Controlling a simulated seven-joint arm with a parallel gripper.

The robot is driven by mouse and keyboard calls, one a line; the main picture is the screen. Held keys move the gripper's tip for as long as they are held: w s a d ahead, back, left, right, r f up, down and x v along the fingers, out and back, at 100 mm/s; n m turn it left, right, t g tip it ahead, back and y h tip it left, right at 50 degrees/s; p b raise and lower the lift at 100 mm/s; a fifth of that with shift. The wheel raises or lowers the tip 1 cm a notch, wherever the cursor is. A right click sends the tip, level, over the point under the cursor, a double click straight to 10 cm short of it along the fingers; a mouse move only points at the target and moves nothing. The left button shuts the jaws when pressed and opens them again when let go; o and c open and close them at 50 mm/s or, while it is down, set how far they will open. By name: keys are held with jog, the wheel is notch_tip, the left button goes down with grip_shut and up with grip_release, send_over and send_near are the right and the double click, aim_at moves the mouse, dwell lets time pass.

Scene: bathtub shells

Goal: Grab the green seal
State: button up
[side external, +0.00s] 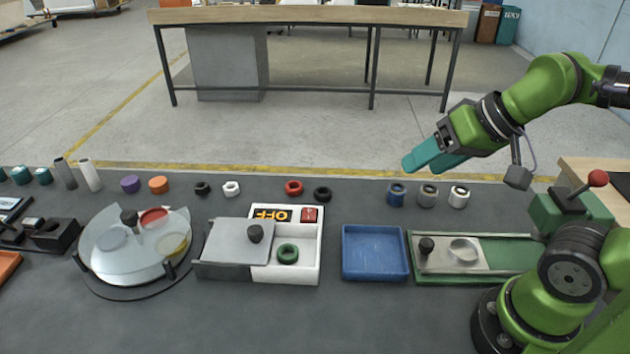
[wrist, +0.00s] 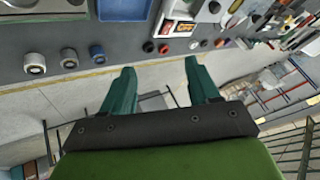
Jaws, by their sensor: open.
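The green seal (side external: 288,254) is a dark green ring. It lies flat in the open front right compartment of a white box (side external: 305,275), in the side view. A grey plate with a dark knob (side external: 255,233) covers the box's left part, beside the seal. My gripper (side external: 424,162) is raised in the air behind the bench's back edge, far to the right of the seal and apart from it. In the wrist view its two teal fingers (wrist: 160,68) are spread with nothing between them. I cannot make out the seal in the wrist view.
An orange "OFF" display (side external: 271,214) and a red switch (side external: 309,214) sit behind the seal. A blue tray (side external: 375,251) and a green tray (side external: 520,256) stand to the right. A round clear-covered dish (side external: 120,262) is left. Several loose rings line the back.

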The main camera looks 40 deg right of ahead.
jog(key=n+g, duration=0.5)
jog(key=n, duration=0.6)
send_near(288, 251)
jog(key=x, duration=0.8)
jog(key=shift+a+f, duration=0.1)
jog(key=shift+f, duration=0.15)
jog(key=shift+c, duration=0.2)
